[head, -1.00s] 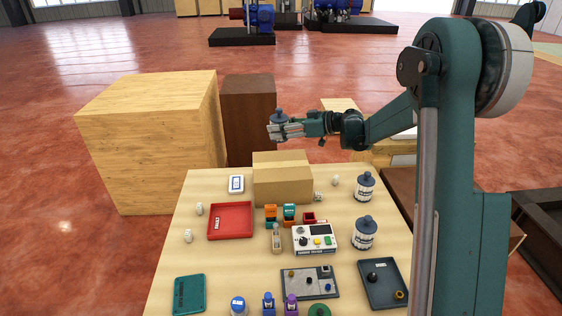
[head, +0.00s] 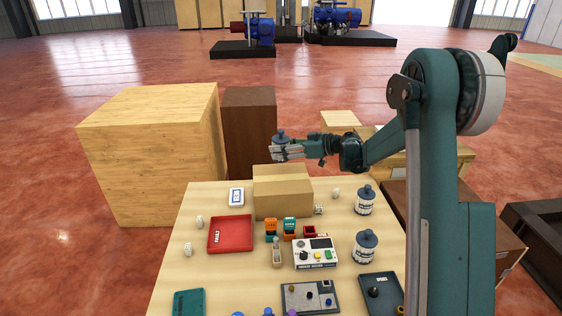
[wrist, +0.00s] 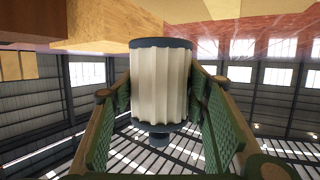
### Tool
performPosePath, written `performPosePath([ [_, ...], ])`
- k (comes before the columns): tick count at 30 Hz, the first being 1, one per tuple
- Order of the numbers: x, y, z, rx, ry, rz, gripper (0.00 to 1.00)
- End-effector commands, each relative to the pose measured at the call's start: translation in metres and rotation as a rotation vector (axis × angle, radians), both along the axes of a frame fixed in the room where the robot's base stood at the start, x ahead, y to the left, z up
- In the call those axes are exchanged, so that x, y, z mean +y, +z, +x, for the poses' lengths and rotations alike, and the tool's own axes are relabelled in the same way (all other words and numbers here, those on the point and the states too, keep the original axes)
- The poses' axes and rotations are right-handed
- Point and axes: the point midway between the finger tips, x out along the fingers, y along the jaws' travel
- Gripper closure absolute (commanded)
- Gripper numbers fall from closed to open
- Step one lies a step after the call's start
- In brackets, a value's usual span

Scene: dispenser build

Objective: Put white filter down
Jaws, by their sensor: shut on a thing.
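The white filter (wrist: 160,85) is a pleated white cylinder with dark blue end caps and a small blue knob. It sits between the two green finger pads of my gripper (head: 281,150), which is shut on it. In the head view the filter's blue top (head: 280,135) shows above the fingers, and its body is mostly hidden. My gripper holds it upright in the air, seen above the cardboard box (head: 282,196) at the back of the table (head: 190,262).
Two white canisters with blue lids (head: 365,201) (head: 365,246) stand at the table's right. A red tray (head: 230,234), a white control box (head: 316,253), a grey board (head: 310,297) and a dark tray (head: 379,287) crowd the top. Wooden crates (head: 150,155) stand behind left.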

Motion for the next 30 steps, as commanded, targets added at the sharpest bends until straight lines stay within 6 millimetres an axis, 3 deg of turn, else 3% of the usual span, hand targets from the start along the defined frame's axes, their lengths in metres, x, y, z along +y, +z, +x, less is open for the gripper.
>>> performPosePath([
  [6, 0.000, -0.017, 0.000, 0.000, 0.000, 0.000, 0.69],
  [19, 0.000, -0.022, 0.000, 0.000, 0.000, 0.000, 0.69],
  [30, 0.000, -0.053, 0.000, 0.000, 0.000, 0.000, 0.69],
])
